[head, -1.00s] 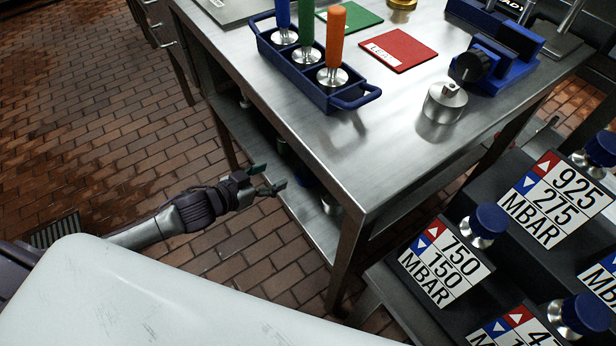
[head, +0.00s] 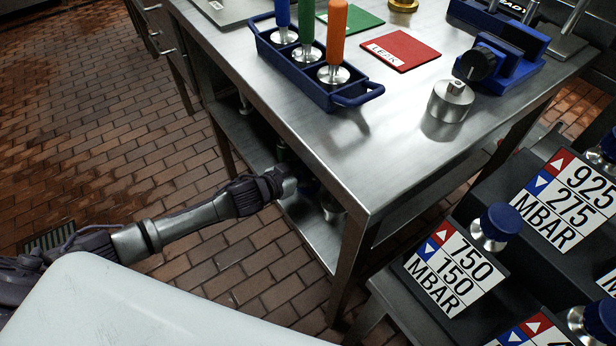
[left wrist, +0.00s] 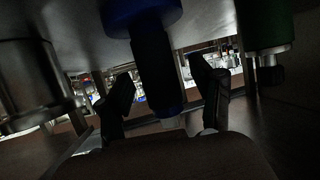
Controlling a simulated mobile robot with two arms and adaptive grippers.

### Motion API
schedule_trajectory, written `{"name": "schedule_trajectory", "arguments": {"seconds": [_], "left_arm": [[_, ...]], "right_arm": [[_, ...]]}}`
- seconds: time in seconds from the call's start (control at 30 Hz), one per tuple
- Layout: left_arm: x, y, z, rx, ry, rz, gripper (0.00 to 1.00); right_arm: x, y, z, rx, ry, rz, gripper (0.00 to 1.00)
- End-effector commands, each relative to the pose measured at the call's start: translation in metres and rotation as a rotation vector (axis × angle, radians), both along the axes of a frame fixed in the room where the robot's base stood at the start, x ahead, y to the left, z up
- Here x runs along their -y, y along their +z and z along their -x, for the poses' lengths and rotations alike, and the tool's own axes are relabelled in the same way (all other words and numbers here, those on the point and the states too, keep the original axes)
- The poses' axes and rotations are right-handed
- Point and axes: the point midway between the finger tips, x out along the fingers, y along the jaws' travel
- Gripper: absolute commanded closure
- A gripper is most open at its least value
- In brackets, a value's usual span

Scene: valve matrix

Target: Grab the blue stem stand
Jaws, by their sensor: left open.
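The blue stem stand (left wrist: 152,60) shows in the left wrist view with a wide blue disc at the top of the picture and a dark blue stem running down to a small pale end. In the head view only a bit of blue (head: 309,187) shows on the lower shelf, mostly hidden by my gripper and the table. My left gripper (left wrist: 162,74) is open, with one dark finger on each side of the stem. I cannot tell whether they touch it. In the head view its fingertips are hidden at the shelf edge. My right gripper is not in view.
A metal cylinder (left wrist: 28,80) stands left of the stem and a green stand (left wrist: 264,28) right of it in the wrist view. The steel table (head: 300,135) with its front leg (head: 349,265) frames the shelf. Pressure blocks (head: 448,270) stand at the right.

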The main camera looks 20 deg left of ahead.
Motion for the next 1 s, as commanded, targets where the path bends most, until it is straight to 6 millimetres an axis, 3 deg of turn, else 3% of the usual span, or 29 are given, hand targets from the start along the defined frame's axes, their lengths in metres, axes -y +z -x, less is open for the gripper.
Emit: {"name": "schedule_trajectory", "arguments": {"seconds": [0.3, 0.7, 1.0], "left_arm": [[0.0033, -0.0027, -0.0065, 0.0, 0.0, -0.001, 0.34], [0.003, -0.0028, -0.0062, 0.0, 0.0, -0.001, 0.99], [0.0034, -0.0007, -0.007, 0.004, -0.001, 0.001, 1.0]], "right_arm": [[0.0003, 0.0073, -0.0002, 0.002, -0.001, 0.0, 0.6], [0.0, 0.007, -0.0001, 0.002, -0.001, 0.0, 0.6], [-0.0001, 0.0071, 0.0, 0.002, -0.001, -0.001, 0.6]]}}
